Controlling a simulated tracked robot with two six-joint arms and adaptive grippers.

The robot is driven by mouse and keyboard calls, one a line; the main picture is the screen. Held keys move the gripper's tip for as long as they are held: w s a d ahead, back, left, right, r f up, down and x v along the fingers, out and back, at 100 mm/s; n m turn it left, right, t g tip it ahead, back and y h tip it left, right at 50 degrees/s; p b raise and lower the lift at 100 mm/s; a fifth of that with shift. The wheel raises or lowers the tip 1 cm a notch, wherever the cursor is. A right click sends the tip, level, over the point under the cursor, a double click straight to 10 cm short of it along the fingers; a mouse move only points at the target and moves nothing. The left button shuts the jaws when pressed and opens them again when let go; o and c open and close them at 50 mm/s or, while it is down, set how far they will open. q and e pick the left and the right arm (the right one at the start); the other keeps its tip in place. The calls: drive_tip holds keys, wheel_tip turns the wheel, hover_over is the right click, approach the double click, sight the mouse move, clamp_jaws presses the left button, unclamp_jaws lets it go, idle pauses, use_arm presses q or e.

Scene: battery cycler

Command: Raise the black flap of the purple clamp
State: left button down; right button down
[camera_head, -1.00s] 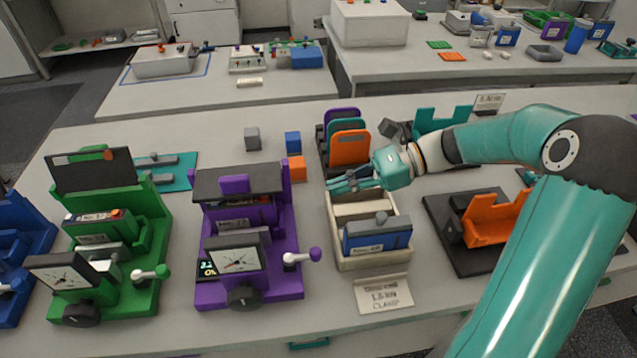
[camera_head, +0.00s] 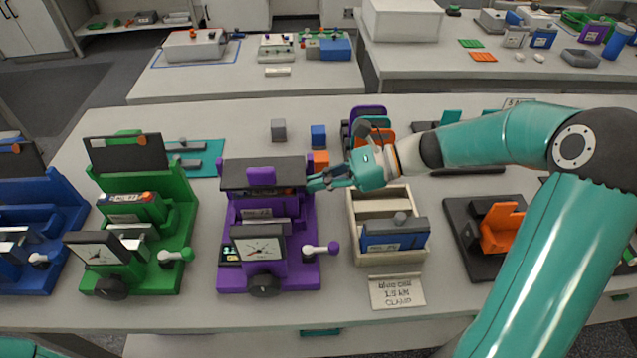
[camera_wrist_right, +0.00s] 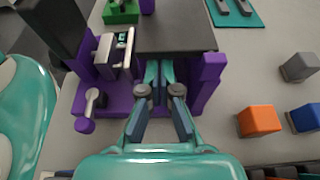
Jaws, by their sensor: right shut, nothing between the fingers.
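The purple clamp (camera_head: 304,240) stands upright on the table in the head view, with a dial on its front and a purple-tipped lever at its right. Its black flap (camera_head: 285,171) lies roughly level across the top; it also shows in the right wrist view (camera_wrist_right: 178,25). My right gripper (camera_head: 316,185) is shut and empty at the flap's right edge. In the wrist view, the fingertips (camera_wrist_right: 159,74) reach the flap's edge between purple uprights. I cannot tell whether they touch it or pass beneath it. My left gripper is not in view.
A green clamp (camera_head: 180,235) with its black flap upright stands left of the purple clamp, and a blue one (camera_head: 50,215) farther left. A beige tray (camera_head: 385,262) holding a blue block stands to the right. Orange (camera_head: 320,158) and blue cubes (camera_head: 318,135) lie behind.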

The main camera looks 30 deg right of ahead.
idle(0.3)
drive_tip(key=shift+r+p, duration=0.2)
drive_tip(key=shift+p, duration=0.3)
